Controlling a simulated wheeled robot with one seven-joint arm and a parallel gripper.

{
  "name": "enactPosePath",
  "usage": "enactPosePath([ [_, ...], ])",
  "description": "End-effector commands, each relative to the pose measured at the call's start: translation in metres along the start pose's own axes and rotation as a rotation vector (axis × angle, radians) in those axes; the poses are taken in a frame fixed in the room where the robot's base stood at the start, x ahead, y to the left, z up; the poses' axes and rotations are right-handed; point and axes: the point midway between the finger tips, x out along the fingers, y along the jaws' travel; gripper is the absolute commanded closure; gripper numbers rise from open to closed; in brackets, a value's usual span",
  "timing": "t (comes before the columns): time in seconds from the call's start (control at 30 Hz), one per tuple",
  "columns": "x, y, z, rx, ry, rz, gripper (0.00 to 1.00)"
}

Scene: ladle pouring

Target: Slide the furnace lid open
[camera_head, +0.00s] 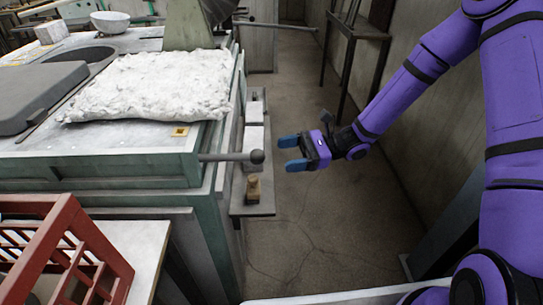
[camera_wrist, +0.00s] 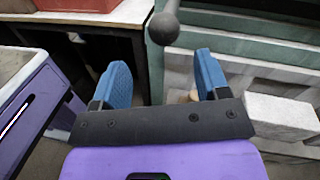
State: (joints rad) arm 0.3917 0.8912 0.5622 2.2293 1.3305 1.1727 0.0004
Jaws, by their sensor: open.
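The furnace lid (camera_head: 40,95) is a dark grey slab on the furnace top at the left, partly cut off by the picture edge. A round dark opening (camera_head: 85,54) shows behind it. A rod with a dark ball knob (camera_head: 257,156) sticks out from the furnace's near right side. The knob also shows at the top of the wrist view (camera_wrist: 163,28). My gripper (camera_head: 287,153) has blue fingers and is open and empty, just right of the knob. In the wrist view the knob lies beyond the gap between my fingertips (camera_wrist: 160,62), apart from them.
A white lumpy blanket (camera_head: 160,84) lies on the furnace top (camera_head: 110,140). A side ledge (camera_head: 255,205) below the knob holds a small wooden piece (camera_head: 253,187) and pale blocks. A red crate (camera_head: 60,245) stands at the front left. The floor aisle is clear.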

Motion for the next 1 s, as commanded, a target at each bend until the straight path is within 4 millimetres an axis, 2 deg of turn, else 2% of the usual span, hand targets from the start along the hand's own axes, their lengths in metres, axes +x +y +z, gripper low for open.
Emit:
enactPosePath([
  [0.1, -0.015, 0.0, 0.0, 0.0, 0.001, -0.001, 0.31],
  [0.23, -0.022, 0.001, 0.0, 0.0, 0.0, 0.001, 0.31],
  [0.77, -0.024, 0.001, 0.001, -0.004, 0.004, 0.005, 0.31],
  [0.87, -0.025, 0.003, 0.006, -0.028, 0.028, 0.031, 0.31],
  [1.0, -0.029, 0.013, 0.023, -0.102, 0.11, 0.118, 0.31],
])
